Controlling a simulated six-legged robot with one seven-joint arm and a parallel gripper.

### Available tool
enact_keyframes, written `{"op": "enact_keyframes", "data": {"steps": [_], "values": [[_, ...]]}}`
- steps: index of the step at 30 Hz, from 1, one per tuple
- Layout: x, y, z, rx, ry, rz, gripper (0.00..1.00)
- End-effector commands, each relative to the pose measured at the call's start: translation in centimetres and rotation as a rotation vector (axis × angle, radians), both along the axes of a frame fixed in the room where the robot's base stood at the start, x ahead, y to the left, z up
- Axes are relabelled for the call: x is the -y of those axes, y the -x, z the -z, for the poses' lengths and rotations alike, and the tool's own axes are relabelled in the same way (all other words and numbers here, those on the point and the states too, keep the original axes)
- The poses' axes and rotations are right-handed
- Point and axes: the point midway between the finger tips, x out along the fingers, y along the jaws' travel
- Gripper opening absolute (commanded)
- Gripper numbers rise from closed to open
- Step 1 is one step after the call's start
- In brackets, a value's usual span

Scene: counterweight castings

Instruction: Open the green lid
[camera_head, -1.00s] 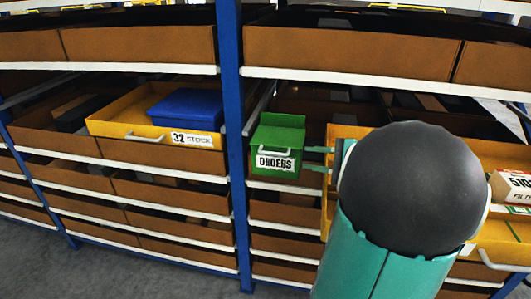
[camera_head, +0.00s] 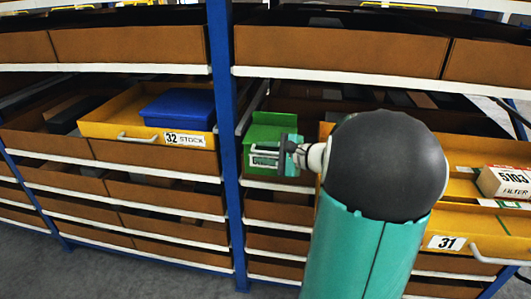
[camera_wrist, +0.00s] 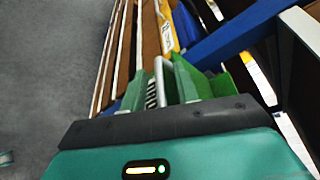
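The green box (camera_head: 270,130) sits in the rack just right of the blue post, and its front face carries the ORDERS label and a white handle. My gripper (camera_head: 290,155) is at this front face and covers much of the label and handle. In the wrist view the box's green panels (camera_wrist: 212,82) rise beyond the gripper. The white handle (camera_wrist: 160,80) stands between the two fingers of my gripper (camera_wrist: 162,98), which are apart. Whether either finger touches the handle I cannot tell. The lid shows no clear gap.
The blue rack post (camera_head: 222,130) stands close to the left of the green box. A yellow drawer marked 32 STOCK (camera_head: 110,125) with a blue box (camera_head: 180,108) is further left. A yellow drawer marked 31 (camera_head: 470,243) with a 5103 filter box (camera_head: 508,182) sticks out at right.

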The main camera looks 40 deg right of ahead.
Motion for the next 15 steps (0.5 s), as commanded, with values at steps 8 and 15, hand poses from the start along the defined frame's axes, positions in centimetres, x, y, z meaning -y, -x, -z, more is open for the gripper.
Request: {"op": "enact_keyframes", "data": {"steps": [8,15], "values": [[0.03,0.05,-0.02,0.000,0.000,0.000,0.00],[0.05,0.08,-0.05,-0.001,-0.002,0.000,0.00]]}}
